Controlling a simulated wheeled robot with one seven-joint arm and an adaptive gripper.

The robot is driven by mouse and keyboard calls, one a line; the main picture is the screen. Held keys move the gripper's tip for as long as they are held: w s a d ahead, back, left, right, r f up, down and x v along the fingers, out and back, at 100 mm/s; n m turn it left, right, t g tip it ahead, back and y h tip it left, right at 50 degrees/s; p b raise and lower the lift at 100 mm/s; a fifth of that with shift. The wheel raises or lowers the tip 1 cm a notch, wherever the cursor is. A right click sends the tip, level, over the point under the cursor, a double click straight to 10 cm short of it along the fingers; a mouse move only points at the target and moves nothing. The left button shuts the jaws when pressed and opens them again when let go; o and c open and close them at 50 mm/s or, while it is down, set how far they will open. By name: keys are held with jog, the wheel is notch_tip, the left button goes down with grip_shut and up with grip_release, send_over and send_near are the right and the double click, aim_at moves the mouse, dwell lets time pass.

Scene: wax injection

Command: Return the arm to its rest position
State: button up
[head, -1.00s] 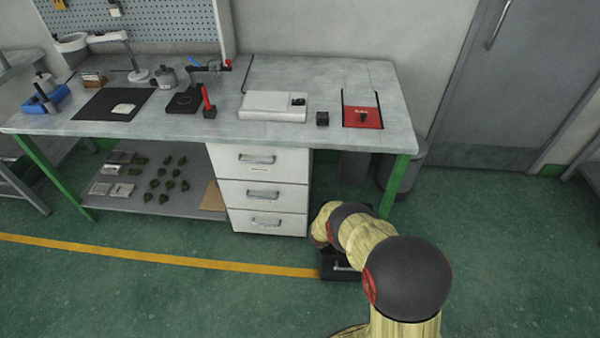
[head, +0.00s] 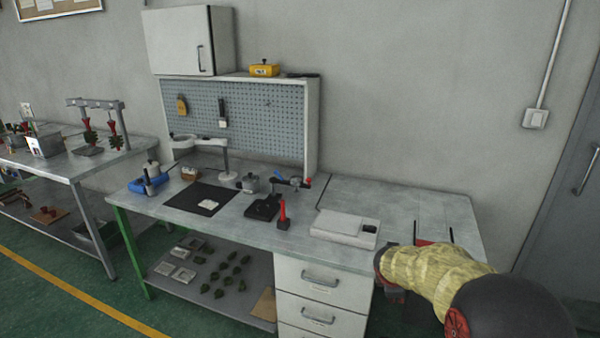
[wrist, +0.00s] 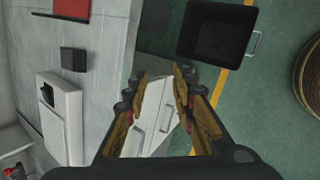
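My arm (head: 435,278) reaches in from the lower right of the head view, in front of the right end of the workbench. In the wrist view my gripper (wrist: 163,78) has its two fingers apart, with nothing between them. The white drawer unit (wrist: 158,115) shows through the gap, some way beyond the fingertips. In the head view the fingers cannot be made out.
The workbench top (head: 400,205) carries a white device (head: 345,228), a red-handled tool (head: 283,215) and a black mat (head: 190,203). A black bin (wrist: 203,42) with a handle shows in the wrist view over the green floor. A second table (head: 60,165) stands left.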

jog(key=s+a+r+m+y+p, duration=0.15)
jog(key=s+r+m, duration=0.25)
jog(key=s+r, duration=0.45)
jog(key=s+a+r+m+h, duration=0.15)
jog(key=s+r+m, duration=0.35)
jog(key=r, duration=0.6)
jog(key=s+a+r+m+y+p, duration=0.1)
jog(key=s+a+r+m+y, duration=0.1)
jog(key=s, duration=1)
jog(key=s+a+r+m+y+p, duration=0.1)
jog(key=s+a+r+m, duration=0.2)
jog(key=s, duration=0.8)
jog(key=a+m, duration=0.2)
jog(key=shift+s+a+r+t+y, duration=0.15)
jog(key=shift+s+a+t+y, duration=0.15)
jog(key=shift+s+a+y, duration=0.1)
